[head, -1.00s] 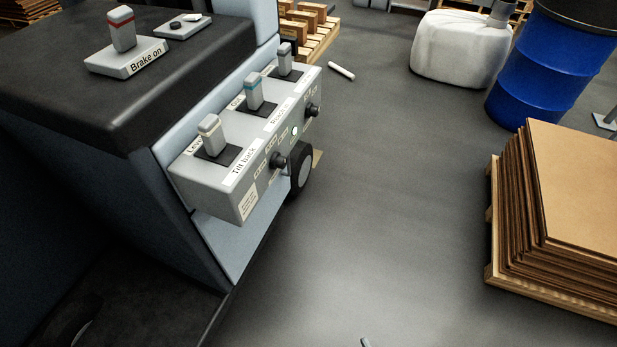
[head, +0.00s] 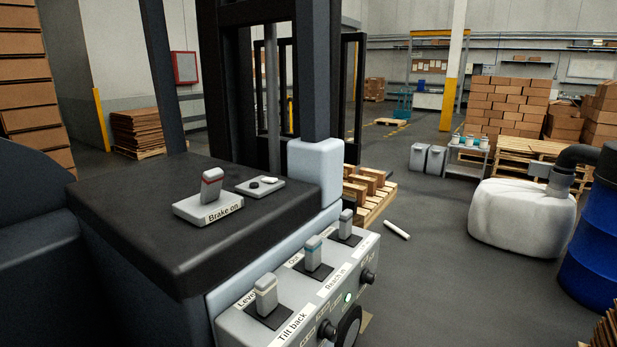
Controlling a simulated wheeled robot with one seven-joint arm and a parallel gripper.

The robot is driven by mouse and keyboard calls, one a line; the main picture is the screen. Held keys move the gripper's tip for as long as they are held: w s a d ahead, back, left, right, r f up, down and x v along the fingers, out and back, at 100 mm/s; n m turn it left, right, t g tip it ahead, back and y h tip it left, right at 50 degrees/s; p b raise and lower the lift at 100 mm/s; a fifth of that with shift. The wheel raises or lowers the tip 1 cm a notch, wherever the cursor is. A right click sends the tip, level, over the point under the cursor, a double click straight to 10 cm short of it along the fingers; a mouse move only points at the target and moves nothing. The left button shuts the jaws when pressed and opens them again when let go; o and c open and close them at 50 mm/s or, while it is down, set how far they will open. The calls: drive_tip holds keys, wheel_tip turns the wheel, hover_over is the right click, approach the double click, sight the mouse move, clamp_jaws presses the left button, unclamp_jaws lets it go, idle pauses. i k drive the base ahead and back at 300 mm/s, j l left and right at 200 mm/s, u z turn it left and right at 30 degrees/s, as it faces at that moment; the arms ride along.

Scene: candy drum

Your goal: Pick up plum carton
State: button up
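I cannot make out a plum carton in the head view. Brown cartons (head: 507,103) are stacked at the back right, and several small brown boxes (head: 367,183) sit on a pallet just behind the forklift-like truck; none shows a plum colour that I can tell. My gripper is not in view.
The truck's black top (head: 130,215) with a "Brake on" lever (head: 211,190) and its grey lever panel (head: 305,290) fill the near left. A white sack (head: 522,218) and a blue drum (head: 592,250) stand at right. Grey floor (head: 430,270) is open between, with a white tube (head: 397,230) on it.

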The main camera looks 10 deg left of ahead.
sight(380, 175)
drive_tip(key=i+l+z, duration=0.1)
drive_tip(key=i+z, duration=0.5)
drive_tip(key=i, duration=5.8)
drive_tip(key=i+u, duration=0.4)
drive_tip(key=i, duration=0.15)
drive_tip(key=i+l+u, duration=0.4)
drive_tip(key=i+j+u, duration=0.1)
drive_tip(key=u, duration=1.8)
